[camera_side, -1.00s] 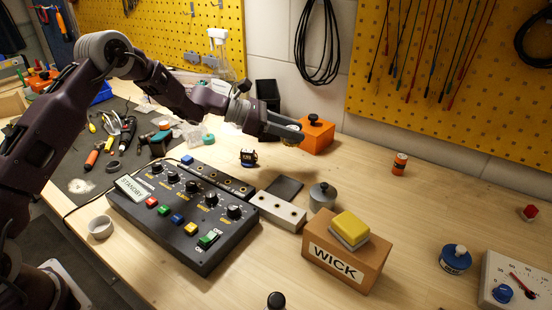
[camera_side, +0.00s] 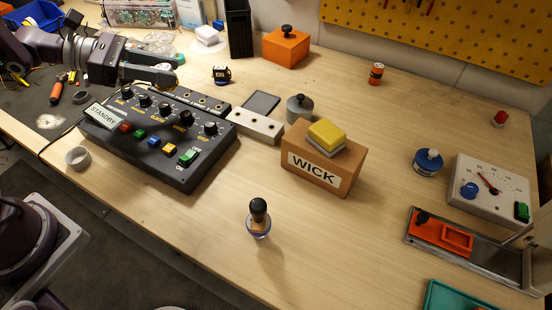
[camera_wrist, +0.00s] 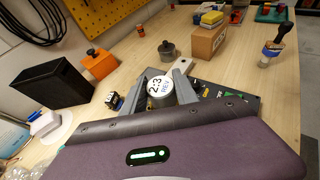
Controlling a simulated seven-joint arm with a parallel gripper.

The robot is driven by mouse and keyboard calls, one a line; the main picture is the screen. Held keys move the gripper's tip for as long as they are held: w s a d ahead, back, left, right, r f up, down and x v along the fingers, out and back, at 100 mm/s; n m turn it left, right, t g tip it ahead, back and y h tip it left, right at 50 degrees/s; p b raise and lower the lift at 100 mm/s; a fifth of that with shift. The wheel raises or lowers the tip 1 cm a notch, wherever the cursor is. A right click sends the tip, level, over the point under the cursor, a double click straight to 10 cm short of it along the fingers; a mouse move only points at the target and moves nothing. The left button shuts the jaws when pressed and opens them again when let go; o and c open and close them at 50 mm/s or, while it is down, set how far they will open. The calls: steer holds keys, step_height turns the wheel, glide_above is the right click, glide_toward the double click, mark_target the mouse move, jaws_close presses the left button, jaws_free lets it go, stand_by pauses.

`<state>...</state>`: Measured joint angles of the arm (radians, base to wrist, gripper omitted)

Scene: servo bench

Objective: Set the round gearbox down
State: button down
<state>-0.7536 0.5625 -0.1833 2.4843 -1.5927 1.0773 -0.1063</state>
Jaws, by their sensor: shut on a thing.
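My gripper (camera_side: 160,76) hangs over the back left part of the dark control panel (camera_side: 200,172) in the side view. In the wrist view my gripper (camera_wrist: 166,92) is shut on the round gearbox (camera_wrist: 158,86), a grey drum with a white face marked "2:3 REV". The panel shows partly behind the fingers in the wrist view. I cannot tell the height of the gearbox above the panel.
A metal block with holes (camera_side: 254,126), a dark flat pad (camera_side: 261,103) and a grey knobbed cylinder (camera_side: 299,108) stand right of the panel. The WICK box (camera_side: 322,172) carries a yellow sponge. An orange box (camera_side: 285,48) is behind.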

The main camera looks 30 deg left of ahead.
mark_target(162, 68)
step_height(162, 68, up, 5)
steer(key=shift+r, duration=0.1)
steer(key=d+m+g+h, duration=0.1)
steer(key=d+m+g, duration=0.1)
steer(key=d, duration=0.9)
steer(key=w+d+m+g, duration=0.1)
steer(key=d+g, duration=0.1)
steer(key=d, duration=1)
steer(key=w+d+m+g+h, duration=0.1)
steer(key=d+m+g, duration=0.1)
steer(key=d, duration=1)
steer(key=shift+f+m+h, duration=0.25)
steer(key=shift+m+h, duration=0.05)
steer(key=s+d+m+g, duration=0.2)
steer(key=s+d, duration=0.6)
steer(key=d, duration=0.5)
steer(key=f, duration=1.7)
steer(key=shift+s, duration=0.25)
